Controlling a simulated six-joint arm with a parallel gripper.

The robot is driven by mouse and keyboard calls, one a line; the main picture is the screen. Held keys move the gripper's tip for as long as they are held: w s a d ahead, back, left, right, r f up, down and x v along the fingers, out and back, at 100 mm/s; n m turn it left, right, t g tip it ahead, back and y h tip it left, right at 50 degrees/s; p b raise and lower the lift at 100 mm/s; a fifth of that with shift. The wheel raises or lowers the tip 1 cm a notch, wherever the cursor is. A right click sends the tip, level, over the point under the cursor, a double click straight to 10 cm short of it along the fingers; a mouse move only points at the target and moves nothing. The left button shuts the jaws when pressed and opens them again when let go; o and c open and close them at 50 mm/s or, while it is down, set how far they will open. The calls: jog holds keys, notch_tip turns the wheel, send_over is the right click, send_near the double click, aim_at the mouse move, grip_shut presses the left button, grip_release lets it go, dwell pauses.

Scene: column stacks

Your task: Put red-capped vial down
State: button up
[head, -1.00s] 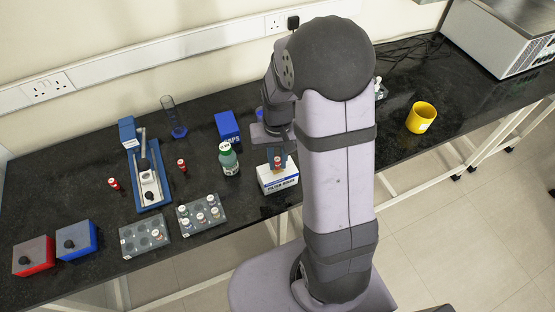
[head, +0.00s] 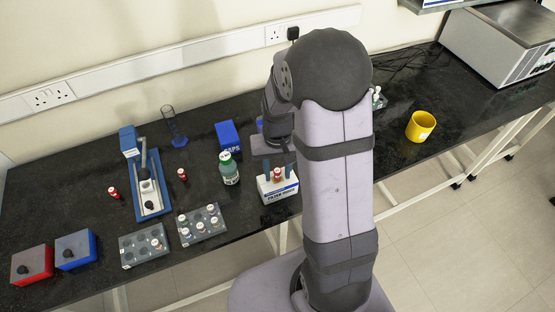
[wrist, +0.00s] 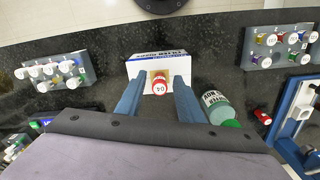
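A red-capped vial (head: 277,175) stands upright on top of the white filter box (head: 280,194). In the wrist view its red cap (wrist: 159,86), with a white number label, shows over a tan patch on the box (wrist: 137,68). My gripper (head: 278,171) is open around the vial. Its two blue fingers stand on either side of the vial, and the wrist view (wrist: 159,85) shows a gap on both sides.
A yellow cup (head: 420,126) stands at the right. The bench's front edge is near the filter box.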

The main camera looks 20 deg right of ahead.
aim_at(277, 171)
notch_tip(277, 171, up, 12)
jog(key=b, duration=0.1)
jog(key=s+a+f+n, duration=0.1)
jog(key=s+a+f, duration=0.1)
jog(key=s, duration=0.4)
jog(key=s+a+f+n, duration=0.2)
jog(key=s+a+f, duration=0.1)
jog(key=s, duration=0.3)
jog(key=shift+s+a+f, duration=0.15)
jog(key=shift+a+f, duration=0.05)
jog(key=shift+f, duration=0.6)
